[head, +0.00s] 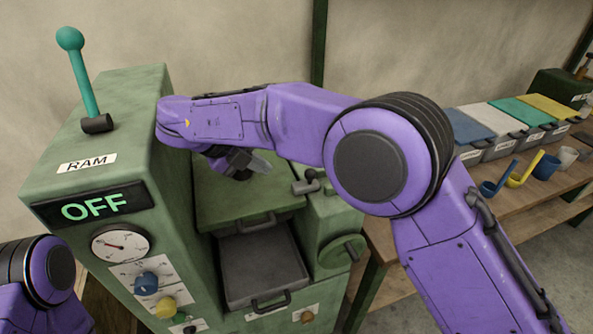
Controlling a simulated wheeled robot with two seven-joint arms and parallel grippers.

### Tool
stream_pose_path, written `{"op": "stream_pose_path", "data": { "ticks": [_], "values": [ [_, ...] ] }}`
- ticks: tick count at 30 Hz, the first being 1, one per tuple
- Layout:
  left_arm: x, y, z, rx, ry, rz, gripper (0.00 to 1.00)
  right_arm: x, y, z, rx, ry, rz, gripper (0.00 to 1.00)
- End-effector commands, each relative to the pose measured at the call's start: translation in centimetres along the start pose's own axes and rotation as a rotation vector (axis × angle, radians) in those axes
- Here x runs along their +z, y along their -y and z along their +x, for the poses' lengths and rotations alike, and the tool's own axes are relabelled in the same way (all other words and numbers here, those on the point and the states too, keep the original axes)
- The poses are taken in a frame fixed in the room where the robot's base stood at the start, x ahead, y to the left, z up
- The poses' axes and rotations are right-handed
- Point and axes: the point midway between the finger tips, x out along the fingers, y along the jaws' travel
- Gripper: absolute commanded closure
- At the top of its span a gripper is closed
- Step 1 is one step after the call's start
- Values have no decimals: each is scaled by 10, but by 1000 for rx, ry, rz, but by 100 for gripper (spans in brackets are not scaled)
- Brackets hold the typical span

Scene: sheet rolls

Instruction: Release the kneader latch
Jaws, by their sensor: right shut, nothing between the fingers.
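The kneader is a green machine whose lid (218,202) sits right of the tall cabinet, with a dark handle on its front edge. A grey lever-like piece (308,184), perhaps the latch, sits on the block at the lid's right side. My right gripper (252,167) is over the lid, left of that piece and apart from it. It is shut and empty. My right arm hides the back of the lid. Part of my left arm shows at the lower left, but its gripper is out of view.
The cabinet carries a teal-knobbed RAM lever (80,75), an OFF display (93,206), a gauge (120,244) and knobs. Below the lid is an open grey tray (262,270); a green handwheel (342,251) is right of it. Lidded bins (508,115) and scoops (525,170) fill the right bench.

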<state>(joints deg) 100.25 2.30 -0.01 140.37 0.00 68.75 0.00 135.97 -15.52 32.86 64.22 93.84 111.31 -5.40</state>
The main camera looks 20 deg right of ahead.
Motion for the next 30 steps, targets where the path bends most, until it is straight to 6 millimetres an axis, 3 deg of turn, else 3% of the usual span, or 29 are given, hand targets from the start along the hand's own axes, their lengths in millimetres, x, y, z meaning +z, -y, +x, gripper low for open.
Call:
{"op": "stream_pose_path", "data": {
  "ticks": [9, 15, 30],
  "values": [
    [-6, 1, -16, 0, 0, 0, 100, -2, 1, 70, 1, -7, -3, 100],
    [-12, 2, -28, 0, 0, 0, 100, -2, 21, 92, 0, -4, 0, 100],
    [-12, 2, -28, 0, 0, 0, 100, -2, 28, 104, 1, -4, 2, 100]
  ]
}}
